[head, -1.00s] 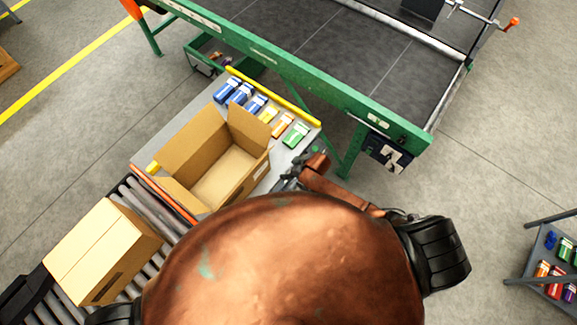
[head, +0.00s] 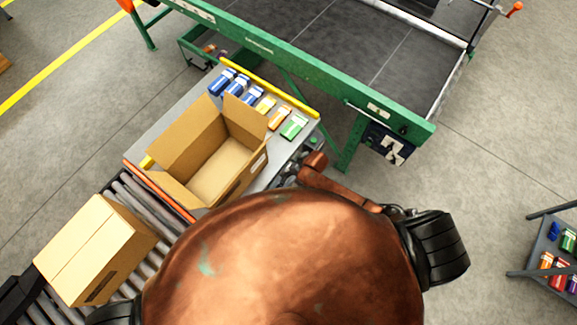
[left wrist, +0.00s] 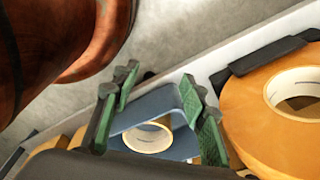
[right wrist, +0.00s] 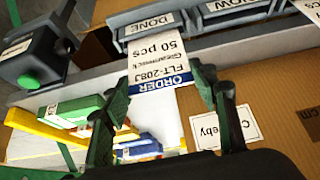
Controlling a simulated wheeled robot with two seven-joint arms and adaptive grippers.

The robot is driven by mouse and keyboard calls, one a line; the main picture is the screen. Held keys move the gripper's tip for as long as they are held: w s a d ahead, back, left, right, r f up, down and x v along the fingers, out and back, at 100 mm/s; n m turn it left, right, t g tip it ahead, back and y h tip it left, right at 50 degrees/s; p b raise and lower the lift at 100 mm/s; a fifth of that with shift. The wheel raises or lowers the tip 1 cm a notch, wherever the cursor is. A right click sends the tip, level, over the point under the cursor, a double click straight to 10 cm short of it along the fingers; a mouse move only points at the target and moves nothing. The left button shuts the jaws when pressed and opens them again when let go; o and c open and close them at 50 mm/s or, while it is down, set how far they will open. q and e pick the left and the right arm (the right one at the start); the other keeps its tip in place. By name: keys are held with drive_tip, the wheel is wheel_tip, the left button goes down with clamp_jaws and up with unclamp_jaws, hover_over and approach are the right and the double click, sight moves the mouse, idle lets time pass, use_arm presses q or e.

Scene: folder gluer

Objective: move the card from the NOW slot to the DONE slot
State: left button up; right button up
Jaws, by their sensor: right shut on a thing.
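The white card (right wrist: 158,62) with a blue ORDER band shows in the right wrist view. My right gripper (right wrist: 162,78) is shut on it, with a finger at each side. The card's far end is at the grey DONE slot (right wrist: 152,25), just below its label; I cannot tell whether it is inside. The NOW slot (right wrist: 232,8) is beside it to the right, cut by the top edge. My left gripper (left wrist: 157,90) is open in the left wrist view, its green fingers either side of a blue tape dispenser (left wrist: 150,110) behind them. The head view hides most of both grippers.
An open carton (head: 215,165) stands on the grey table with several coloured packs (head: 255,100) behind it. A closed carton (head: 95,250) sits on the rollers. The green-framed conveyor (head: 330,85) runs behind. An orange tape roll (left wrist: 270,105) is right of my left gripper.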

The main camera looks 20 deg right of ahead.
drive_tip(key=o, duration=0.8)
drive_tip(key=v, duration=1.2)
drive_tip(key=shift+w+f, duration=0.15)
idle(0.4)
